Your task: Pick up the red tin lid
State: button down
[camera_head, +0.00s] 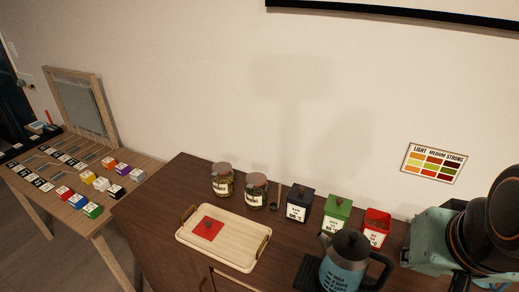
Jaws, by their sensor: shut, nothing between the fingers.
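The red tin lid (207,229) is a flat red square with a small darker spot near its middle. It lies on the left part of a pale wooden tray (238,258) with side handles, on the dark brown cabinet top. The red tin (376,229) stands to the right, behind the kettle; its top looks open, with brownish contents. My gripper is not in view, and nothing is seen touching the lid.
Two glass jars (222,180) stand behind the tray. A dark tin (298,204) and a green tin (336,214) stand right of them. A blue kettle (343,273) is at the front. A teal machine (431,240) fills the right. A low table (130,206) with coloured blocks is left.

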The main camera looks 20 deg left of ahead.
aim_at(209, 228)
jog(key=u, duration=1.5)
jog(key=z, duration=1.6)
jog(key=k+j, duration=0.25)
jog(key=k, duration=0.15)
jog(key=k+j, duration=0.15)
jog(key=j, duration=0.2)
jog(key=k+j, duration=0.2)
jog(key=j, duration=0.15)
jog(key=i+j, duration=0.1)
jog(key=j, duration=0.3)
jog(key=i+j, duration=0.1)
jog(key=j, duration=0.3)
jog(key=z, duration=0.05)
